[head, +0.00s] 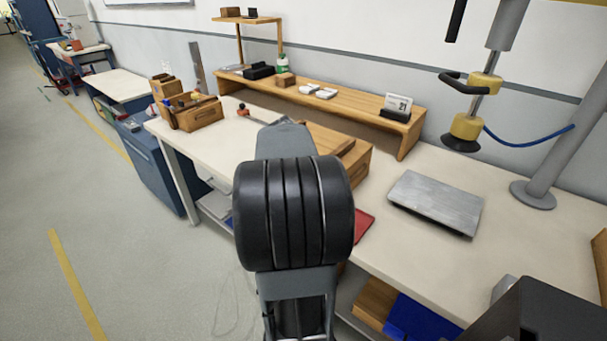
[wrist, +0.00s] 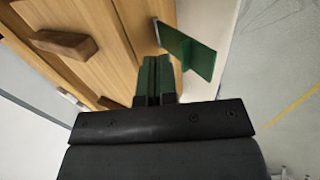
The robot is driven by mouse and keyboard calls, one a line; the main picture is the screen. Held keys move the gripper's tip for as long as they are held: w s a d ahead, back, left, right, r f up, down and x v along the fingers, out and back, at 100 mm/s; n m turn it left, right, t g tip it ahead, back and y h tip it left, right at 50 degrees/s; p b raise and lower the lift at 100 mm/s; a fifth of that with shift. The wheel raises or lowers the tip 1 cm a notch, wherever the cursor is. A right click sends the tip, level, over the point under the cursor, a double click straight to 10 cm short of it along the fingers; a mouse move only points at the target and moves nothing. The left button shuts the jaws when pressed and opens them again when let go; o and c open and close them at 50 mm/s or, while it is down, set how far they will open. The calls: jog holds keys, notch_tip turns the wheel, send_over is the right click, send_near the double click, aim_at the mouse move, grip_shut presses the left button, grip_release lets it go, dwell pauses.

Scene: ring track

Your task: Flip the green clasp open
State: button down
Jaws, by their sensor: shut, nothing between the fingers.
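The green clasp (wrist: 190,52) shows in the wrist view as a flat, bent green plate at the right edge of the wooden box (wrist: 112,62). It stands out from the box's edge over the pale bench top. My gripper (wrist: 156,62) is shut and empty, its two green-faced fingers side by side. The fingertips are just left of and below the clasp in the picture, over the wood; whether they touch anything is unclear. In the head view the box (head: 358,168) is partly hidden behind my arm, which also hides the clasp and my fingers.
A brown wooden handle (wrist: 65,44) sticks up from the box. A grey metal plate (head: 436,202) lies on the bench to the right, near a grey post (head: 540,185). A red item (head: 364,224) is at the front edge. A wooden shelf (head: 335,103) stands behind.

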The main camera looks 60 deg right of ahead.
jog(key=a+f+p+v, duration=0.1)
jog(key=p+v, duration=0.3)
jog(key=v, duration=0.5)
jog(key=shift+a+r+p, duration=0.35)
jog(key=shift+a+p, duration=0.05)
jog(key=shift+a, duration=0.25)
jog(key=shift+w, duration=0.1)
